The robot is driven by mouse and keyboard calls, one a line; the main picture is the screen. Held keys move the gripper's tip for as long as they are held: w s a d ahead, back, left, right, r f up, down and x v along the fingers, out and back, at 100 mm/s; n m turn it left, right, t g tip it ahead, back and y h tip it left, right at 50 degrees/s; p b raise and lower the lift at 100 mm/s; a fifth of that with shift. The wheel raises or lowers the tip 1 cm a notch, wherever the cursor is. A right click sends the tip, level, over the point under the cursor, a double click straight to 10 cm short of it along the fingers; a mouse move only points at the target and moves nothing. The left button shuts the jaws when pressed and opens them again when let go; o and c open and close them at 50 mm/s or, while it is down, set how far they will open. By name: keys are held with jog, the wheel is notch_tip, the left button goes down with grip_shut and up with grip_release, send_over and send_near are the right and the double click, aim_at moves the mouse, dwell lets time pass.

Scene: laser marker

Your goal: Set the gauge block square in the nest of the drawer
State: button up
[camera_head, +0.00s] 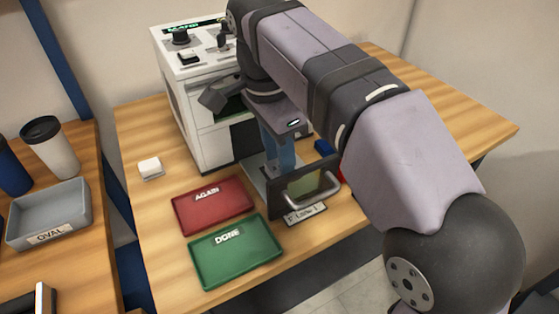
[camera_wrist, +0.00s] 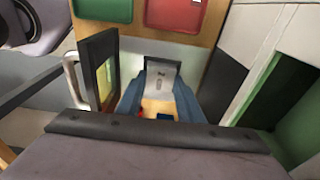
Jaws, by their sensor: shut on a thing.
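My gripper (camera_head: 279,165) points down over the pulled-out drawer (camera_head: 252,171) of the white laser marker. In the wrist view, its two blue fingers (camera_wrist: 160,85) are shut on a pale grey block with a dark mark, seemingly the gauge block (camera_wrist: 159,72). The block lies between the fingertips; whether it touches the drawer floor I cannot tell. The dark drawer front (camera_wrist: 101,60) with its yellowish window stands at the left in the wrist view. In the head view, the fingers and drawer front hide the block, and I cannot make out the nest.
The white laser marker (camera_head: 205,105) stands close behind the drawer. A red AGAIN tray (camera_head: 214,210) and a green DONE tray (camera_head: 236,268) lie left of the drawer. A white block (camera_head: 150,168) lies at the table's left. Blue (camera_head: 323,147) and red (camera_head: 342,175) things lie to the right.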

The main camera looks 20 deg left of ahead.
aim_at(273, 169)
jog(key=shift+s+d+f, duration=0.1)
jog(key=shift+s+f, duration=0.05)
jog(key=shift+f, duration=0.6)
jog(key=o, duration=1.2)
jog(key=shift+f+b, duration=0.1)
jog(key=shift+b, duration=0.2)
notch_tip(273, 169, up, 14)
jog(key=a+p, duration=0.1)
jog(key=p, duration=0.6)
jog(key=shift+s+f+p, duration=0.15)
jog(key=shift+s+p, duration=0.15)
jog(key=shift+s, duration=0.05)
jog(key=shift+a, duration=0.1)
